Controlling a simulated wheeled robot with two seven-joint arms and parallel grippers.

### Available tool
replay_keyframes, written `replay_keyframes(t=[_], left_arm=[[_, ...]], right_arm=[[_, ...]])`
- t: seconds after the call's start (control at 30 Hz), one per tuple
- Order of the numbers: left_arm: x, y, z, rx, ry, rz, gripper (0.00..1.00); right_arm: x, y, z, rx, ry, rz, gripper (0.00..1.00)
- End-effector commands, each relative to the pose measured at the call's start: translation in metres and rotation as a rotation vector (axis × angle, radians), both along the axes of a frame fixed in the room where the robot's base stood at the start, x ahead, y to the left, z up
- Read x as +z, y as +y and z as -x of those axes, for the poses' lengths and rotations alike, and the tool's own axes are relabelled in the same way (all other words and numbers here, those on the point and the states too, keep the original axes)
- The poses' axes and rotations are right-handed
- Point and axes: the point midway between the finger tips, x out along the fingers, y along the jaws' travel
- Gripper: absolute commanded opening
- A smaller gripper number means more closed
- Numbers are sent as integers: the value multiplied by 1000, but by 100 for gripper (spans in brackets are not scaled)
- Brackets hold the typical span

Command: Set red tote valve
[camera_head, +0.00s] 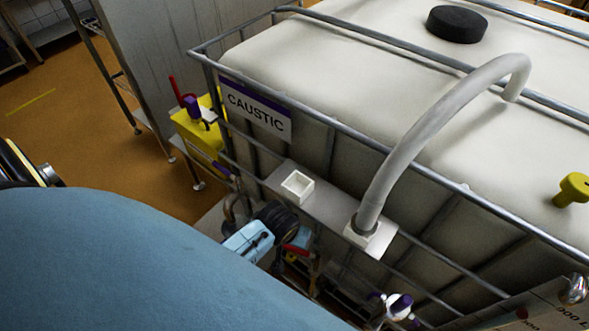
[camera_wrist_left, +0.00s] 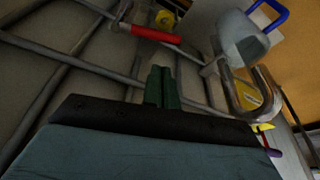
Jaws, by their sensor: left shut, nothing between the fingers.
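A valve lever with a red handle (camera_wrist_left: 157,34) crosses the top of the left wrist view, fixed to pale metal fittings at its left end. In the head view a small red piece (camera_head: 299,240) shows beside my wrist, low on the caged tote, and is mostly hidden. My left gripper (camera_wrist_left: 161,72) has its green fingers closed together, empty, pointing toward the red handle; a gap seems to lie between, though touch is hard to judge. The large white tote (camera_head: 335,50) fills the head view's right side. My right gripper is not in view.
The tote's metal cage bars (camera_head: 330,125) surround the workspace, with a CAUSTIC sign (camera_head: 257,108) and a grey hose (camera_head: 425,125). A yellow container (camera_head: 198,128) stands behind. A grey jug with a blue handle (camera_wrist_left: 268,14) and a metal shackle lie right of my fingers.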

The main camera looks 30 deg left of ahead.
Motion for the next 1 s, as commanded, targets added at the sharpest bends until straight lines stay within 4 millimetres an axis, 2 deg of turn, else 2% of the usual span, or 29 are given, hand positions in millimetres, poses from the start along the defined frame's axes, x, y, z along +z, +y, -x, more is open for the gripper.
replay_keyframes(t=[0.5, 0.7, 1.0], left_arm=[[-78, 5, -24, -1, 0, 0, 0], [-91, 6, -29, -1, 0, 1, 0], [-92, 6, -29, -1, -1, 0, 0]], right_arm=[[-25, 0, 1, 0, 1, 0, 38], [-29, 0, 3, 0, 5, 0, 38], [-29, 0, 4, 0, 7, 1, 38]])
